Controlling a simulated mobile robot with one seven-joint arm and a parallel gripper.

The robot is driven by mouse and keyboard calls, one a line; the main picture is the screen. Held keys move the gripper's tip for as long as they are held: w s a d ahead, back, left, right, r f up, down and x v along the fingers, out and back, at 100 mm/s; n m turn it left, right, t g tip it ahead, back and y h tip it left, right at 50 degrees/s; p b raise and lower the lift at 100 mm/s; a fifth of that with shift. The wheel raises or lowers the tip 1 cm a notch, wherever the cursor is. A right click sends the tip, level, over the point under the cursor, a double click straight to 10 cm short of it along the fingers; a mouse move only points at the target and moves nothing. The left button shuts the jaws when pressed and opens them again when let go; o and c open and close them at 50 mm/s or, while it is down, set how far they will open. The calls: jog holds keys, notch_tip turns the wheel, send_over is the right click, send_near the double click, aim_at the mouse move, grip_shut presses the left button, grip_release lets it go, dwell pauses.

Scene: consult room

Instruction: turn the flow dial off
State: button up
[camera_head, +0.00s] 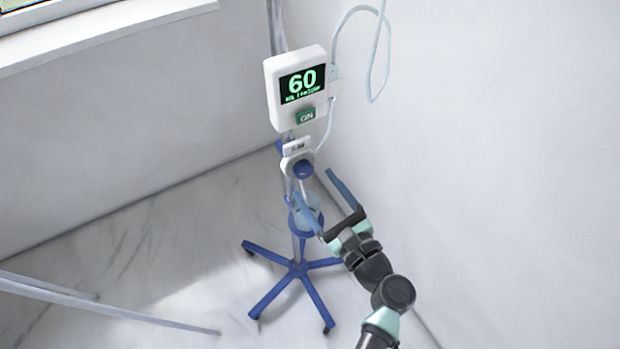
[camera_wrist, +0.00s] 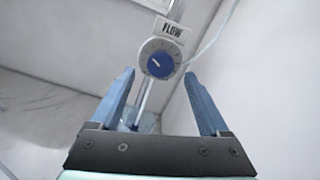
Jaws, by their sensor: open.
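The flow dial (camera_wrist: 160,65) is a round blue knob on a grey disc, under a plate reading FLOW (camera_wrist: 173,30) in the wrist view. A pale pointer mark on the knob points to the upper left. In the head view the blue dial (camera_head: 303,170) sits on the stand's pole below a white pump box. My gripper (camera_head: 318,182) is open, with its two blue fingers apart and nothing between them. In the wrist view my gripper (camera_wrist: 160,82) has the dial just beyond and between its fingertips. I see no contact with it.
The white pump box (camera_head: 300,88) shows 60 on a dark screen, with a green label (camera_head: 306,116) below. A thin tube (camera_head: 374,60) loops beside it. The stand's blue wheeled base (camera_head: 297,268) rests on the pale floor. White walls stand behind and to the right.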

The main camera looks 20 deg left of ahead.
aim_at(306, 174)
jog(key=shift+x, duration=1.65)
grip_shut()
